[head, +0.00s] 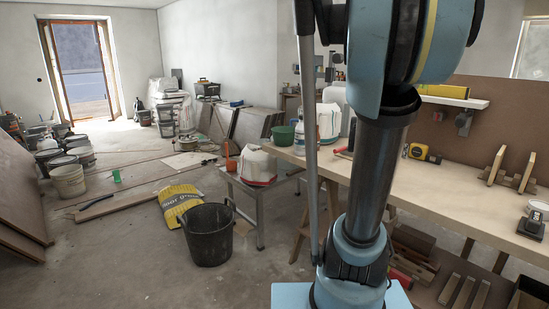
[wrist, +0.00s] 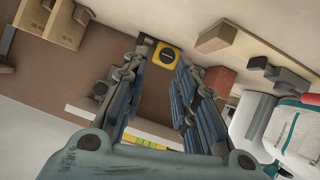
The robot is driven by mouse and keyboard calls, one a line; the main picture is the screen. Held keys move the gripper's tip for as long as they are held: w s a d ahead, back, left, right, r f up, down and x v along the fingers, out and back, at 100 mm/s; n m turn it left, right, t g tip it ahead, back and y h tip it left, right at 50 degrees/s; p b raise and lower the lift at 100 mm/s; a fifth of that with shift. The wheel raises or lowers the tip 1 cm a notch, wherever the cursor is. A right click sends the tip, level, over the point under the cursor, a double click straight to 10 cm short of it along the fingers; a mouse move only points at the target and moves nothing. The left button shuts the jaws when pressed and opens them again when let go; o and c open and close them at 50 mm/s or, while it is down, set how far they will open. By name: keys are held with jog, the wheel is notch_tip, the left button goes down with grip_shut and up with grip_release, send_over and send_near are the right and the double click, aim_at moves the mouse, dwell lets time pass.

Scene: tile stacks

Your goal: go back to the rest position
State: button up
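My gripper (wrist: 164,52) shows in the wrist view with its two fingers apart and nothing held between them. Beyond the fingertips lies a yellow and black tape measure (wrist: 166,55), apart from the gripper as far as I can tell. In the head view my blue and black arm rises in front of the workbench (head: 470,205) and leaves the frame at the top. The gripper itself is outside the head view.
The tape measure (head: 418,151) and wooden brackets (head: 511,172) stand on the workbench. A shelf (head: 455,101) is above it. A black bucket (head: 208,235), yellow sack (head: 179,203) and metal stand (head: 259,208) are left of my arm.

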jog(key=s+a+f+n+g+y, duration=0.1)
jog(key=s+a+f+n+y, duration=0.2)
jog(key=s+a+f, duration=0.2)
jog(key=s+a+f+n+g+y, duration=0.2)
jog(key=s+a+f, duration=0.4)
jog(key=s+a, duration=0.3)
jog(key=s+a+f+n+g+y, duration=0.1)
jog(key=s+a+f+n+y, duration=0.2)
jog(key=a, duration=0.9)
jog(key=s+f+y, duration=0.2)
jog(key=s, duration=0.2)
jog(key=shift+s+f+n+g, duration=0.15)
jog(key=shift+f+n+g, duration=0.15)
jog(key=shift+f+g, duration=0.1)
